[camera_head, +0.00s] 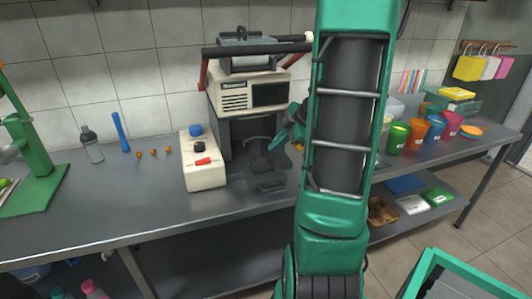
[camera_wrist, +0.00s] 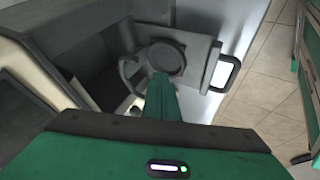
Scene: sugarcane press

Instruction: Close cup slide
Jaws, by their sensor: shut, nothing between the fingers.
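The cup slide (camera_head: 267,183) is a dark flat plate with a round recess, extending out of the front of the sugarcane press (camera_head: 247,85) over the counter. In the wrist view the slide (camera_wrist: 200,48) shows its round recess, a dark ring beside it, and a pale-edged handle loop (camera_wrist: 226,74) at its outer end. My gripper (camera_head: 277,146) is just above the slide, partly hidden by my arm. In the wrist view my gripper's green fingers (camera_wrist: 163,78) are together and empty, overlapping the recess edge; contact cannot be told.
A white control box (camera_head: 204,172) with a red switch stands left of the slide. A bottle (camera_head: 91,145) and a green stand (camera_head: 38,150) are farther left. Coloured cups (camera_head: 416,130) stand on the right of the counter. Clear counter (camera_head: 130,205) lies front left.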

